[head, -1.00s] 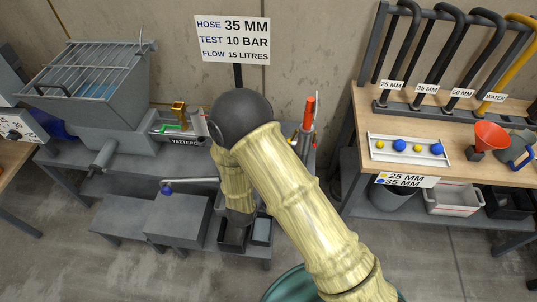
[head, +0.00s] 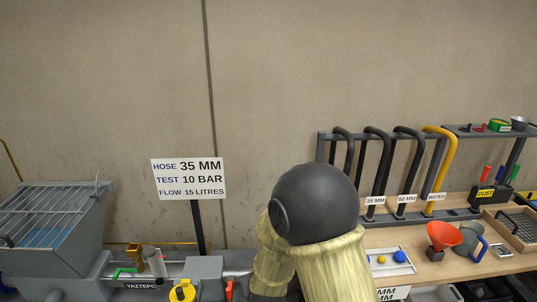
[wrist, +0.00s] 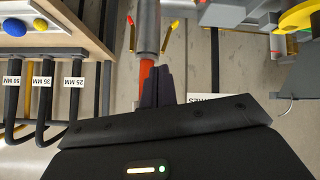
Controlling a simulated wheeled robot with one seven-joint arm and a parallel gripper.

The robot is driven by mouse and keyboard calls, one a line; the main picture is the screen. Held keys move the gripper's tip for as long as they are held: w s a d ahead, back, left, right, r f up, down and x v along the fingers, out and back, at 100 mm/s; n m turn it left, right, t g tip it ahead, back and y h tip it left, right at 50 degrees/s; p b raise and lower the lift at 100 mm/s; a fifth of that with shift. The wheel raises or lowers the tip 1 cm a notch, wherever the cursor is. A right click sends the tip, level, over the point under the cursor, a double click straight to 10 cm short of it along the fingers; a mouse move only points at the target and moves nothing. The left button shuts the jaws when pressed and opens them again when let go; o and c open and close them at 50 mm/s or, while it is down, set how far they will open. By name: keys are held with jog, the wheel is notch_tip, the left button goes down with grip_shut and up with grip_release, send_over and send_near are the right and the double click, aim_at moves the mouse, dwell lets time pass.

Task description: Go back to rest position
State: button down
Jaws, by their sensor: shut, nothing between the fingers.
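My gripper (wrist: 158,88) shows in the wrist view as two dark fingers closed together with nothing between them. Its fingertips lie in front of an orange-red part below a grey cylinder (wrist: 148,28); whether they touch cannot be told. In the head view my arm, with a black joint and pale yellow sleeves, rises at the lower middle, and my gripper is hidden.
A sign (head: 189,179) stands left of my arm, near a grated hopper (head: 55,225). At right, a wooden bench (head: 438,262) holds a hose rack (head: 330,138), a red funnel (head: 445,235) and a ball tray (head: 405,268). Bare wall fills the upper view.

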jog(key=s+d+r+m+g, duration=0.2)
jog(key=s+d+r+g, duration=0.1)
jog(key=s+d, duration=0.5)
jog(key=s+d+r+m+g+p, duration=0.1)
jog(key=s+d+r+g, duration=0.3)
jog(key=s+d, duration=0.4)
jog(key=shift+s+d+r+m+h+p, duration=0.35)
jog(key=shift+d+r+m, duration=0.2)
jog(key=shift+r, duration=0.2)
jog(key=c, duration=1.3)
grip_release()
